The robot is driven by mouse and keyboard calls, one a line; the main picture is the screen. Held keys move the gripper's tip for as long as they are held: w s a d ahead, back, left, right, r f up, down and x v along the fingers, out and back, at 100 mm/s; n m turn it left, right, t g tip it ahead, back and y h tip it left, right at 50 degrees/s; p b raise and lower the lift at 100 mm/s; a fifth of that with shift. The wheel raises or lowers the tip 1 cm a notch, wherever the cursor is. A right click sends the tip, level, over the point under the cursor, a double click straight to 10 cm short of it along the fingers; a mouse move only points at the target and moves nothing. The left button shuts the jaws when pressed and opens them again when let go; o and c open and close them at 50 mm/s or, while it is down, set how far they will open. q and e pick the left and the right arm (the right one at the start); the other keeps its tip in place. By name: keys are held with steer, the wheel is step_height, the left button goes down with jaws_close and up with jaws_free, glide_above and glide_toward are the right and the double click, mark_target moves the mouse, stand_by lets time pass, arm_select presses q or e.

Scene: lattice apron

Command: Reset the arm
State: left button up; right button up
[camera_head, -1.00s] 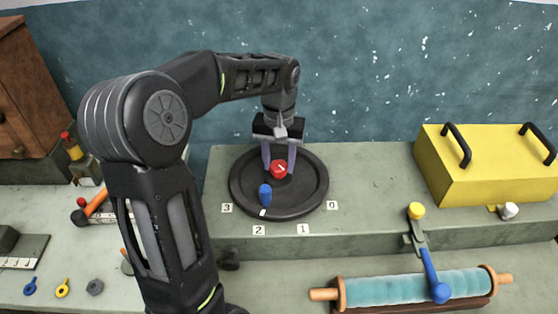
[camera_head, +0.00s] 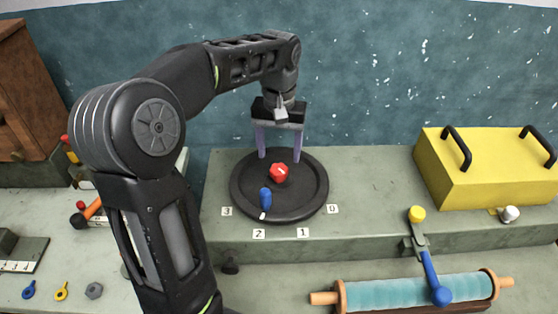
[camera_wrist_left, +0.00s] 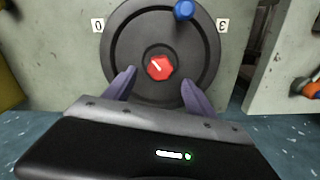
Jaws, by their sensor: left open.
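My left gripper (camera_head: 280,159) is open and empty, with its fingers pointing down above the back part of a round black dial plate (camera_head: 314,190). A red hexagonal knob (camera_head: 278,173) with a white mark sits at the plate's middle, in front of the fingers and apart from them. A blue peg-like handle (camera_head: 265,197) stands near the plate's front edge, by the label 2. In the left wrist view the open fingers (camera_wrist_left: 158,88) show below the red knob (camera_wrist_left: 160,68), with the blue handle (camera_wrist_left: 184,10) at the top. My right gripper is not in view.
Labels 3, 2, 1 and 0 lie around the plate's front. A yellow box (camera_head: 490,180) with black handles stands at the right. A teal roller (camera_head: 390,292) and a blue-handled lever (camera_head: 432,277) are at front right. Small tools lie at the left. A blue wall stands behind.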

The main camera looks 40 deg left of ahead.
arm_select(q)
steer(key=shift+r, duration=1.4)
